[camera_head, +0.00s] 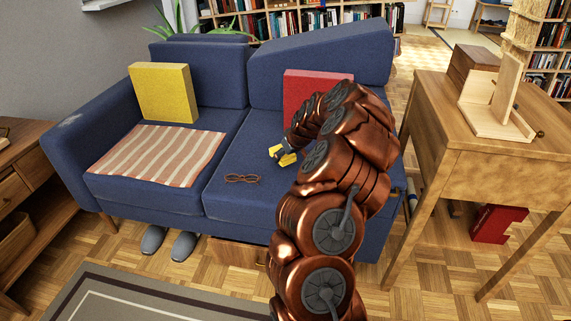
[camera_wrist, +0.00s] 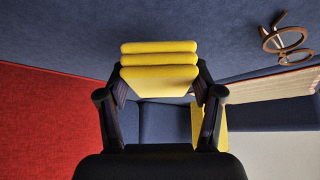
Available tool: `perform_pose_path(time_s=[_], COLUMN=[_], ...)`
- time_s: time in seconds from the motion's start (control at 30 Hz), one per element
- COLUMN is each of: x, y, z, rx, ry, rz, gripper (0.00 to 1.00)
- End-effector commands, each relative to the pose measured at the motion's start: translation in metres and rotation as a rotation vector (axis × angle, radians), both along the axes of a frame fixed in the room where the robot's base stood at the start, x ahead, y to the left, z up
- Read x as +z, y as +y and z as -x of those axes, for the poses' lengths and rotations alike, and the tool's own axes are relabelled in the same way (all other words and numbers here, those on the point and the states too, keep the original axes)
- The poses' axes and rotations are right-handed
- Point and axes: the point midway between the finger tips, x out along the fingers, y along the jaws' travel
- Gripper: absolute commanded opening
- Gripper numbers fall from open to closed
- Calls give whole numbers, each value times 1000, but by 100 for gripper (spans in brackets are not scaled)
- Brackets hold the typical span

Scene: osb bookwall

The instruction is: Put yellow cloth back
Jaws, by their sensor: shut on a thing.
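The folded yellow cloth (camera_wrist: 160,75) is held between the two dark fingers of my gripper (camera_wrist: 160,88) in the wrist view, its layers stacked. In the head view the cloth (camera_head: 287,158) is small and partly hidden by my gripper (camera_head: 283,151). It is over the right seat of the blue sofa (camera_head: 255,178), in front of the red cushion (camera_head: 308,88). I cannot tell whether the cloth touches the seat.
Glasses (camera_head: 242,179) lie on the right seat. A striped cloth (camera_head: 158,155) covers the left seat, near a yellow cushion (camera_head: 163,92). A wooden table (camera_head: 478,125) with a wooden box (camera_head: 473,65) stands at right. Slippers (camera_head: 184,245) sit below the sofa.

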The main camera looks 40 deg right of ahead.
Motion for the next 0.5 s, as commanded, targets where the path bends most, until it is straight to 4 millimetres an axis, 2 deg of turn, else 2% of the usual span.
perform_pose_path(time_s=[0.13,0.33,0.5], x=[-8,-34,-35], y=[0,1,0], z=[-1,0,0], rx=[0,-1,0], ry=[1,1,-1], rz=[-2,-3,-1], gripper=[28,28,28])
